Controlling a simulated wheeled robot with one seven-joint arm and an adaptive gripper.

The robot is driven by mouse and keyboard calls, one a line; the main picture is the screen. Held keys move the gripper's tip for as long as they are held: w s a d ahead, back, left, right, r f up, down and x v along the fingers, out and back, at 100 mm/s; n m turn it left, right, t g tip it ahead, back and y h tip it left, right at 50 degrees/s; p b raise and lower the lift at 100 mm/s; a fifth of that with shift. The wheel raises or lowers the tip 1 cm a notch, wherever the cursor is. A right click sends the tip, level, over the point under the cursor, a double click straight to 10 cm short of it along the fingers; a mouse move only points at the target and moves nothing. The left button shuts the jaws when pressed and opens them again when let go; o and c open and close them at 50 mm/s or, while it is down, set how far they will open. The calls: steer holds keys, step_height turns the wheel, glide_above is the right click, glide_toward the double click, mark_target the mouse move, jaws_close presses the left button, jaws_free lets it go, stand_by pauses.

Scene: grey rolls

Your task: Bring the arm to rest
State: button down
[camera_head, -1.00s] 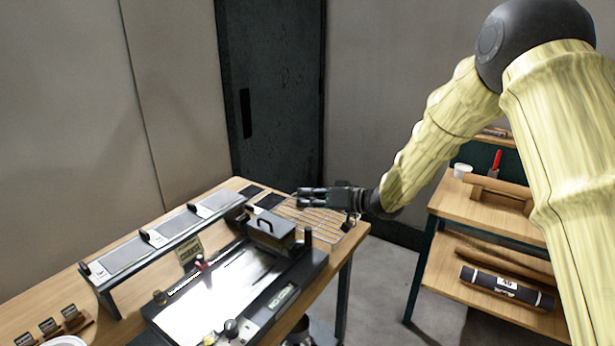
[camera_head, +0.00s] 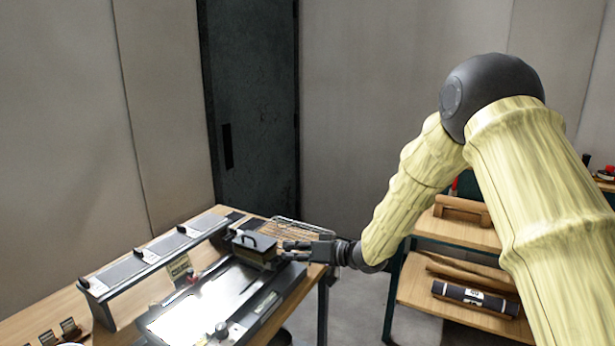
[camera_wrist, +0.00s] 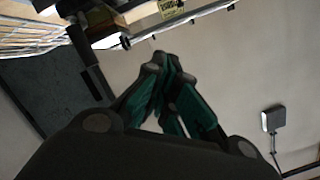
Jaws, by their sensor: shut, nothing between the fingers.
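My gripper (camera_head: 297,251) is at the end of my raised arm, at the right end of the wooden workbench (camera_head: 62,316) in the head view. In the wrist view my gripper (camera_wrist: 163,65) has its fingertips together with nothing between them. In the head view it overlaps the area by the dark handled block (camera_head: 254,250) and the wire rack (camera_head: 300,232). I cannot tell its exact height above them.
A flat machine with a bright plate (camera_head: 205,306) and a raised shelf (camera_head: 150,252) fill the bench. A wooden shelf unit (camera_head: 455,234) with a dark roll (camera_head: 475,298) stands at the right. A dark door (camera_head: 250,110) is behind.

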steer(key=s+d+f+m+h, duration=0.25)
steer(key=s+d+f, duration=0.35)
steer(key=f, duration=0.5)
steer(key=s+d+f+m+h, duration=0.1)
steer(key=s+d+f+h, duration=0.2)
steer(key=s+f, duration=0.55)
steer(key=s+d+f+m+h, duration=0.25)
steer(key=s+d+f, duration=0.3)
steer(key=f, duration=0.65)
steer(key=s+d+f+g+h, duration=0.2)
steer(key=s+d+f, duration=0.1)
steer(key=s, duration=0.8)
steer(key=s+d+f+g+h, duration=0.2)
steer(key=s+d, duration=0.3)
steer(key=s, duration=0.6)
steer(key=s+d+f+g+h, duration=0.2)
steer(key=s+d+f, duration=0.2)
steer(key=s, duration=0.8)
steer(key=shift+d+f, duration=0.2)
steer(key=shift+f, duration=0.1)
